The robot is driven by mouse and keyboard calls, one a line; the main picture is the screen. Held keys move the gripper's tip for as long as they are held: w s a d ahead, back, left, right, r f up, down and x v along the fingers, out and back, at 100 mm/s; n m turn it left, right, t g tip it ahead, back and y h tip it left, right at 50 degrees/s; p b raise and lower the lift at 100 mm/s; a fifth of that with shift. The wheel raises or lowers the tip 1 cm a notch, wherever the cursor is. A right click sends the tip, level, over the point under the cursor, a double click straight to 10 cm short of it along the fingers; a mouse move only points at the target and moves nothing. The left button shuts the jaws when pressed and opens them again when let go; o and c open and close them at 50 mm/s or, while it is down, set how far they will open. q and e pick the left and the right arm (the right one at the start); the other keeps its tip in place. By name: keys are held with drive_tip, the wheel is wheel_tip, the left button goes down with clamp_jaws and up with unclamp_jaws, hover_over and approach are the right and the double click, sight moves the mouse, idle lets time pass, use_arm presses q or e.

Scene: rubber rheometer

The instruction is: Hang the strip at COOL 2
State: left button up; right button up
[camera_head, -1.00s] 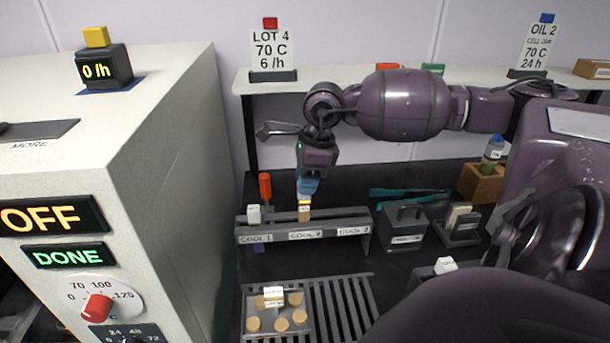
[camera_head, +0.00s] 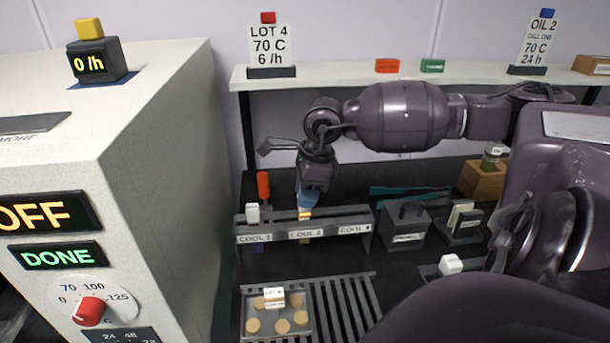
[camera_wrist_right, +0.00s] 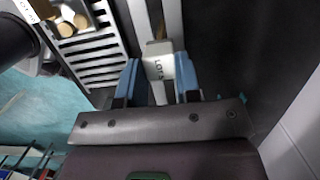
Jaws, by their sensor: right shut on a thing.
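The cooling rack (camera_head: 357,217) is a grey bar with labels COOL 1, COOL 2 and COOL 3. My right gripper (camera_head: 305,208) is just above the COOL 2 place, its blue fingers pointing down, shut on the strip's head. A small tan part of the strip (camera_head: 304,214) shows under the fingertips at the bar; its lower part is mostly hidden by the bar. In the right wrist view, the strip's pale LOT tag (camera_wrist_right: 158,62) sits between the two blue fingers, over the rack's rails. I cannot tell whether the strip rests on the rack. My left gripper is not in view.
A white-tagged piece (camera_head: 252,213) hangs at COOL 1; COOL 3 looks empty. A red-handled tool (camera_head: 263,186) stands behind. A tray of tan discs (camera_head: 282,324) lies on the slatted grid (camera_head: 345,305) in front. A grey block (camera_head: 402,226) stands right of the rack.

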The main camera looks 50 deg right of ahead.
drive_tip(key=shift+b+x, duration=0.3)
drive_tip(key=shift+x, duration=0.55)
drive_tip(key=o, duration=1)
drive_tip(key=shift+s+d, duration=0.1)
drive_tip(key=shift+w+a+p+v, duration=0.15)
drive_tip(key=shift+p+v, duration=0.2)
drive_tip(key=shift+v, duration=0.65)
drive_tip(key=shift+w+a+p+v, duration=0.15)
drive_tip(key=shift+p+v, duration=0.2)
drive_tip(key=shift+v, duration=0.65)
drive_tip(key=shift+w+a+p+v, duration=0.15)
drive_tip(key=shift+p+v, duration=0.2)
drive_tip(key=shift+v, duration=0.65)
drive_tip(key=shift+r, duration=0.1)
